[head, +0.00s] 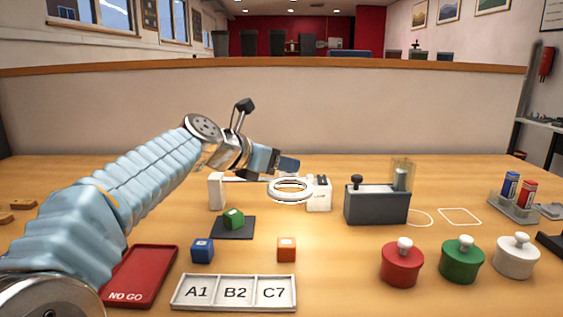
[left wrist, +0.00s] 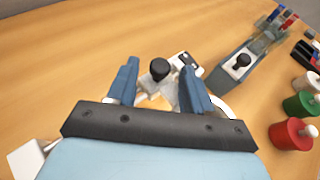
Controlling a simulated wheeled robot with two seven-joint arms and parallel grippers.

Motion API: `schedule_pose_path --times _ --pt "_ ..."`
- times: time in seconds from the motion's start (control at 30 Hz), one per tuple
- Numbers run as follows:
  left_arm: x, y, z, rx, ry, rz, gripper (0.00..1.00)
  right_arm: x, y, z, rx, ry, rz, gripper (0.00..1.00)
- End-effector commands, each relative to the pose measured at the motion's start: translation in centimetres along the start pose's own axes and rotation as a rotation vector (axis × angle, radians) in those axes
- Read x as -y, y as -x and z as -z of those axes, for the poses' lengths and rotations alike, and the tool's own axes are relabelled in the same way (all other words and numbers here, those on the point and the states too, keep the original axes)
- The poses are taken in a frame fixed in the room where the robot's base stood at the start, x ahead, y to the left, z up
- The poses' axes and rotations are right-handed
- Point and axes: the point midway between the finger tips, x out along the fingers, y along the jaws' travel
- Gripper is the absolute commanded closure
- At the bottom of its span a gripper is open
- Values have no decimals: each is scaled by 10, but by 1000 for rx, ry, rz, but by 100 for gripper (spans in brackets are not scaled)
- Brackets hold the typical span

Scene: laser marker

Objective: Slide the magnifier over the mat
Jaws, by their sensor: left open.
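The magnifier is a white ring (head: 290,200) at the right end of a pale rail, beside a white end block (head: 319,195). In the left wrist view a black knob (left wrist: 160,68) stands on a white carriage, with part of the ring (left wrist: 222,106) behind a finger. The dark mat (head: 247,231) lies front-left of the ring with a green cube (head: 234,217) on it. My left gripper (head: 275,163) is open above the rail's right part, its blue fingers on either side of the knob. The head view hides the knob. My right gripper is not in view.
A white post (head: 216,191) stands at the rail's left end. A grey box (head: 376,206) is to the right. Blue (head: 202,250) and orange (head: 286,249) cubes, a red tray (head: 142,275) and a lettered tray (head: 235,306) lie in front. Red, green and white knobbed pots stand at the right.

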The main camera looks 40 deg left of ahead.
Motion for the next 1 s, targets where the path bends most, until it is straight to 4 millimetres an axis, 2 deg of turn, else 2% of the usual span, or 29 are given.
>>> schedule_pose_path --times 0.1,0.37,0.7,1.0 --pt "0 -6 0 1 0 -1 49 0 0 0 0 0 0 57" --pt "0 -7 0 1 -1 -1 49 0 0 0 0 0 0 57" --pt "0 -7 0 1 -1 -1 100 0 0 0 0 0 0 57" --pt "-2 -2 2 -1 -1 -3 100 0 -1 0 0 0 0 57"
